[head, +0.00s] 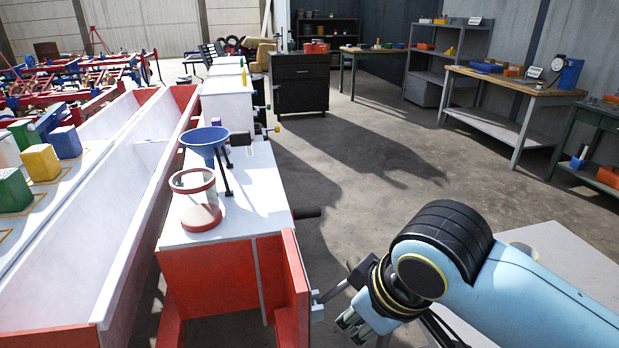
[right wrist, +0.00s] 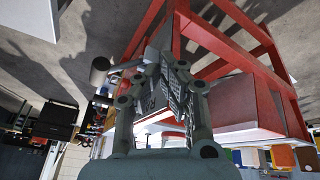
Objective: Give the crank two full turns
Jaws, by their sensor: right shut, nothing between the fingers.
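The crank shows in the head view at the right side of the red-framed bench end. Its grey arm (head: 334,291) runs out from a pale hub (head: 317,306) toward a dark grip (head: 361,271), partly hidden by my right wrist. In the right wrist view a dark cylindrical grip (right wrist: 99,70) on a grey rod lies left of the fingers. My right gripper (head: 349,324) is just below and beside the crank; its fingers (right wrist: 168,72) are shut with nothing between them. I cannot tell whether they touch the crank. My left gripper is out of view.
A white-topped bench with a red frame (head: 215,280) carries a blue funnel (head: 205,137) and a red-rimmed glass jar (head: 199,216). A dark cylinder (head: 307,212) sticks out from its right side. A long white trough (head: 120,190) lies left. Open floor (head: 400,150) lies beyond my right arm.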

